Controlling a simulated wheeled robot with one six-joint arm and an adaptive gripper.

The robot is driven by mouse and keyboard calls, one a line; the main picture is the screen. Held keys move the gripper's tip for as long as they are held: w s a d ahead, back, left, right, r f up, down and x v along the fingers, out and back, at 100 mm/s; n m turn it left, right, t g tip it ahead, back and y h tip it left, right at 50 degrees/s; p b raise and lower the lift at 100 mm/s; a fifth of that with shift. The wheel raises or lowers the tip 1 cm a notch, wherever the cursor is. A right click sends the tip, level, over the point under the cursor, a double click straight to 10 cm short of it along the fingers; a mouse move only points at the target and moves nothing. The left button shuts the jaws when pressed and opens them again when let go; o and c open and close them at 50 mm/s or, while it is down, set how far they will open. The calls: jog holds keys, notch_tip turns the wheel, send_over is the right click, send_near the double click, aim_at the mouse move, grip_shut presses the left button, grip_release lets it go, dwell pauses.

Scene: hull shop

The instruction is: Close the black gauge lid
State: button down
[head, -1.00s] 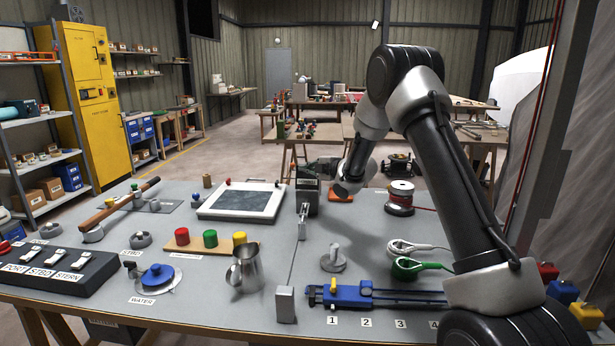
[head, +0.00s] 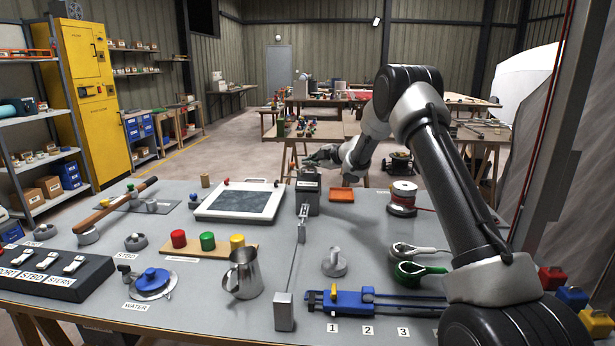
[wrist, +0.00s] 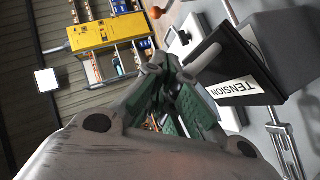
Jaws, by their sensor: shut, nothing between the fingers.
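The gauge (head: 308,198) is a small grey box at the back middle of the bench in the head view. Its black lid (wrist: 240,62) shows large in the wrist view, tilted beside the pale box, with a white TENSION label (wrist: 235,88). I cannot tell how far the lid stands from closed. My gripper (head: 318,156) is just above and behind the gauge in the head view. In the wrist view its green-padded fingers (wrist: 165,72) are shut and empty, close to the lid's left edge. I cannot tell whether they touch it.
A framed dark tablet (head: 240,201) lies left of the gauge. An orange block (head: 341,195) and a red wire spool (head: 403,197) lie to its right. A thin rod with a grey block (head: 284,311) runs forward from it. A metal jug (head: 243,274) stands in front.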

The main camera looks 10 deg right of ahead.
jog(key=shift+w+d+f, duration=0.2)
jog(key=shift+w+f, duration=0.3)
jog(key=shift+w, duration=0.1)
dwell(1.1)
